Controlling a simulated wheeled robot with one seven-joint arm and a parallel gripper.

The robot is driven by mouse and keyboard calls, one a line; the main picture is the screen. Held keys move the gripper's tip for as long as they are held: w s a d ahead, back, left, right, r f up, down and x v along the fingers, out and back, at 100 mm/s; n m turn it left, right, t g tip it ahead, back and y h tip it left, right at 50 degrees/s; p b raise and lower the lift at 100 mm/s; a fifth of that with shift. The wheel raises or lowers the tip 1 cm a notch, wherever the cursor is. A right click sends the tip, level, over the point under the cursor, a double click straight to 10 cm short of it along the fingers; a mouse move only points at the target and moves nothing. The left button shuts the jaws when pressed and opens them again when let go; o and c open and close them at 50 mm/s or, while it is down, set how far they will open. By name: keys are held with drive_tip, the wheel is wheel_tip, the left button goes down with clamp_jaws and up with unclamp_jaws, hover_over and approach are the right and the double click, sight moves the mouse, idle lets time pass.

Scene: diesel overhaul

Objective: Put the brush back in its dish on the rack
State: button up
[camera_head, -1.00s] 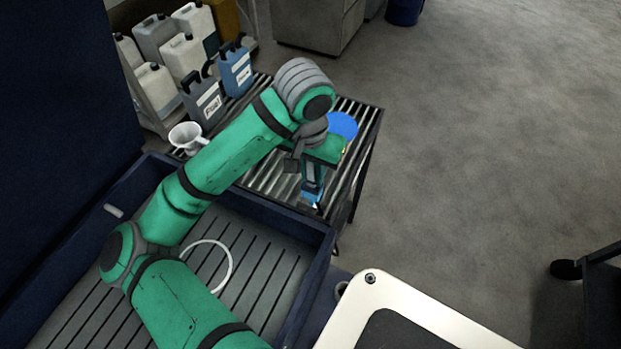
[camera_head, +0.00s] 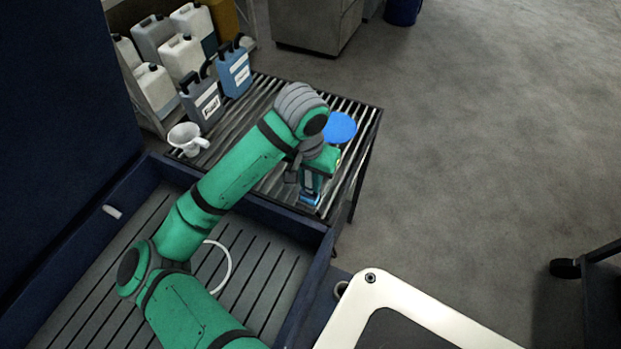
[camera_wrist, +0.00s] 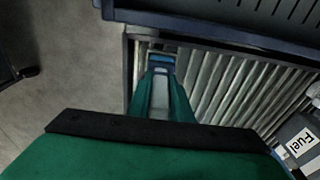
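My gripper (camera_head: 311,186) points down over the near right end of the roller rack, below the bent wrist. In the wrist view, its green fingers (camera_wrist: 162,95) stand on both sides of a pale strip that looks like the handle of the brush (camera_wrist: 160,92). A small blue piece (camera_wrist: 161,61) shows at the fingertips, and also in the head view (camera_head: 310,199); I cannot tell whether it is part of the brush or its dish. The fingers seem shut on the brush. Contact with the rack is hidden. A round blue disc (camera_head: 340,127) lies farther back on the rack.
The roller rack (camera_head: 352,160) also bears a white funnel-like cup (camera_head: 187,138) and grey (camera_head: 204,104) and blue (camera_head: 234,72) jugs at its left. A dark blue tray (camera_head: 285,214) with a white ring (camera_head: 227,262) is in front. Open floor lies right.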

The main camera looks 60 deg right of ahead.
sight(307, 194)
drive_tip(key=o, duration=0.3)
drive_tip(key=shift+w, duration=0.1)
drive_tip(key=shift+r, duration=0.1)
wheel_tip(307, 194, up, 12)
drive_tip(key=a, duration=0.1)
drive_tip(key=shift+s+a, duration=0.2)
drive_tip(key=shift+a, duration=0.05)
drive_tip(key=shift+w, duration=0.1)
idle(0.5)
